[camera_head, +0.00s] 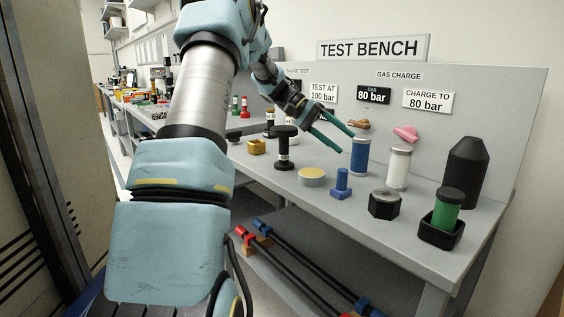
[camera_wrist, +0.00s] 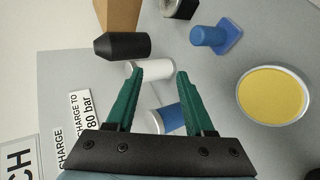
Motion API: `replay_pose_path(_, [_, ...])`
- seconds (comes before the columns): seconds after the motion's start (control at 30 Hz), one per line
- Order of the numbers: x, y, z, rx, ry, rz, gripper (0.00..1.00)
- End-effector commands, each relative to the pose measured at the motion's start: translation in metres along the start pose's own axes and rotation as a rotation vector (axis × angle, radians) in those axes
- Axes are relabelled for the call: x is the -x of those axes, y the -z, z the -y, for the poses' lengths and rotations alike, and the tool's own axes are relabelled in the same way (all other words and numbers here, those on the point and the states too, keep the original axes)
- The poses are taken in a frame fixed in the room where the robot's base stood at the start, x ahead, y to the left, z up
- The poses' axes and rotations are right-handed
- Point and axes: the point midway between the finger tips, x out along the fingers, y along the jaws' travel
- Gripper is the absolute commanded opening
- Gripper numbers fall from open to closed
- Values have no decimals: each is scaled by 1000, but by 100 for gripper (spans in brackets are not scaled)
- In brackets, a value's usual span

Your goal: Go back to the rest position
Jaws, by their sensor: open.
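My gripper (camera_head: 333,136) is open and empty, with two green fingers, above the test bench (camera_head: 333,205). In the wrist view my gripper (camera_wrist: 158,88) shows its fingers spread apart, with a white cylinder (camera_wrist: 150,70) and a blue cylinder (camera_wrist: 168,118) seen below and between them. In the head view the blue cylinder (camera_head: 360,158) stands just right of the fingertips, and the white cylinder (camera_head: 398,169) stands further right. My arm reaches out over the bench from the left foreground.
A black spool-shaped part (camera_head: 285,150), yellow-topped disc (camera_head: 311,176), blue stepped part (camera_head: 342,186), black hex part (camera_head: 384,204), green cylinder (camera_head: 446,212) in a black holder and tall black cylinder (camera_head: 463,170) stand on the bench. Black bars (camera_head: 290,270) lie below.

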Motion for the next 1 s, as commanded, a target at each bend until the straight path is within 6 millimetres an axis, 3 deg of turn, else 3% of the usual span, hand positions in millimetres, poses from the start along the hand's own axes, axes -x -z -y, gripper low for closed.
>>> replay_pose_path(0.17, [-4,-31,22,101,168,-21,53])
replay_pose_path(0.33, [1,-77,55,203,385,-64,53])
replay_pose_path(0.53, [24,-170,101,285,726,-161,53])
replay_pose_path(0.7, [40,-239,124,268,922,-251,53])
replay_pose_path(0.83, [44,-268,132,237,991,-294,53])
replay_pose_path(1.0, [44,-281,135,220,1016,-315,53])
